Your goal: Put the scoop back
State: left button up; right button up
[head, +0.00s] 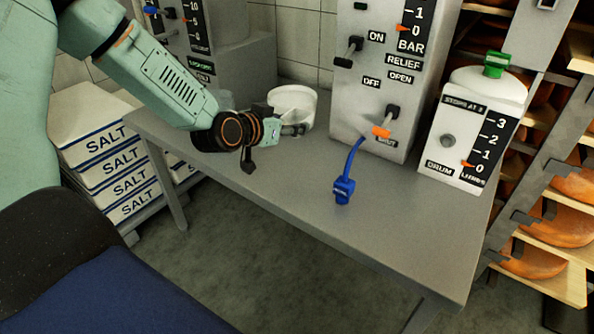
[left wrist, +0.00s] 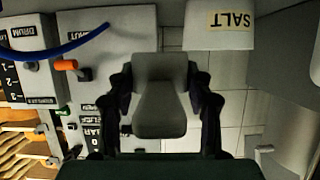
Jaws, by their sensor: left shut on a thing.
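My left gripper (head: 263,136) is above the back left part of the grey table, in front of a white round open tub (head: 293,102). In the left wrist view its two black fingers (left wrist: 163,105) are shut on a grey tapered thing, which I take to be the scoop (left wrist: 160,110). In the head view the scoop is mostly hidden by the gripper; a small grey part shows beside the tub. I cannot tell whether it touches the tub. A white container with a SALT label (left wrist: 222,25) shows in the left wrist view. My right gripper is not in view.
A grey panel machine (head: 375,90) and a white drum unit (head: 470,130) with a green cap stand at the back. A blue nozzle (head: 344,188) on a hose lies over the table (head: 400,230). Salt boxes (head: 105,140) are stacked left; cheese shelves (head: 545,225) stand right. The table front is clear.

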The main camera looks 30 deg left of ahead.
aim_at(289, 168)
pick_arm(q)
jog(key=shift+a+f+b, duration=0.25)
jog(key=shift+f, duration=0.25)
jog(key=shift+a+f+b, duration=0.2)
jog(key=shift+a+f, duration=0.05)
jog(key=shift+f, duration=0.25)
jog(key=f+b, duration=0.1)
jog(key=f, duration=0.1)
jog(key=d+f+b, duration=0.1)
jog(key=f, duration=0.1)
jog(key=shift+a+f+b, duration=0.25)
jog(key=shift+f+b, duration=0.25)
jog(key=shift+f, duration=0.2)
notch_tip(289, 168, down, 3)
jog(key=shift+d+r+b, duration=0.1)
jog(key=shift+b, duration=0.75)
jog(key=shift+w, duration=0.1)
jog(key=o, duration=1)
jog(key=shift+f, duration=0.25)
jog(key=shift+o, duration=0.7)
jog(key=shift+r, duration=0.1)
